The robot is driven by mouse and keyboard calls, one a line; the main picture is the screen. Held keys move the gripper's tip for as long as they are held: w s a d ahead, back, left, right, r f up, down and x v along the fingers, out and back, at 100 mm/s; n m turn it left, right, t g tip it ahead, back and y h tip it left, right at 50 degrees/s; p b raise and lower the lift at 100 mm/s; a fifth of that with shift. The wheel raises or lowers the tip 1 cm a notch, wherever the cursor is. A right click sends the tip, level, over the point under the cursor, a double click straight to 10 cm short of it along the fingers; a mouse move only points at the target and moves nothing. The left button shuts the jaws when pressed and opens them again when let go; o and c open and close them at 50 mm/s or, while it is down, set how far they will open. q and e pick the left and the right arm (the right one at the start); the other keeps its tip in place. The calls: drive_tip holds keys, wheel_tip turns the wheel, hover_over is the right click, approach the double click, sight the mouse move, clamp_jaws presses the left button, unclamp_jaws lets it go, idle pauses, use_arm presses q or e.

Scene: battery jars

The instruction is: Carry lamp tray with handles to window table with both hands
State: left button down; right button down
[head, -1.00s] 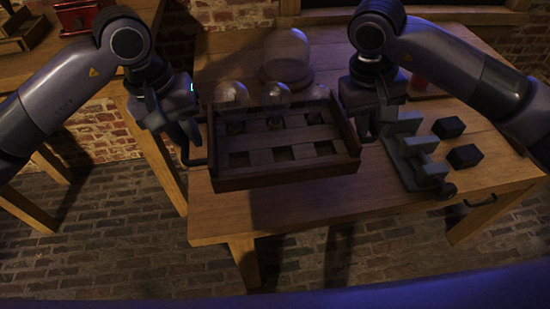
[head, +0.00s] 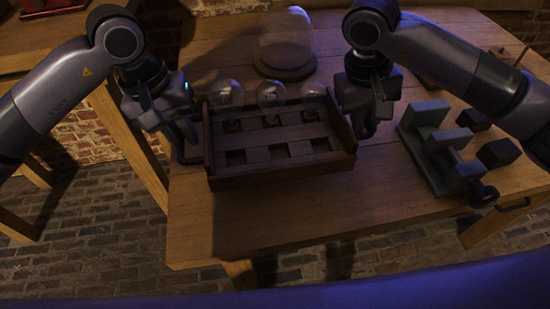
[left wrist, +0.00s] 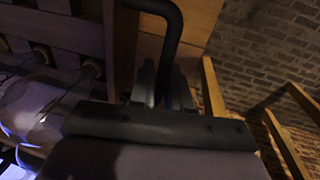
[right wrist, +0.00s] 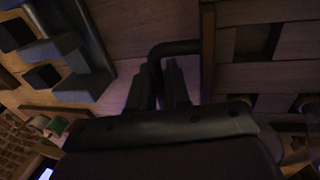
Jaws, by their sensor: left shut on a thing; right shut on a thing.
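The lamp tray (head: 285,174) is a dark wooden tray with square openings in front. Three clear glass bulbs (head: 272,95) stand in its back row. It appears close to level over a wooden table; I cannot tell how much gap is under it. My left gripper (head: 188,150) is shut on the tray's left handle, a dark bent bar seen in the left wrist view (left wrist: 172,35). My right gripper (head: 367,130) is shut on the right handle, which shows in the right wrist view (right wrist: 175,47). The head view mostly hides both handles behind the grippers.
The wooden table (head: 300,215) under the tray has clear room in front. A glass dome (head: 287,40) on a round base stands behind the tray. A grey clamp-like fixture (head: 437,150) and dark blocks (head: 498,152) are at the right. Another wooden table (head: 60,55) stands at the left.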

use_arm(q)
drive_tip(key=shift+f, duration=0.2)
use_arm(e)
drive_tip(key=shift+f, duration=0.15)
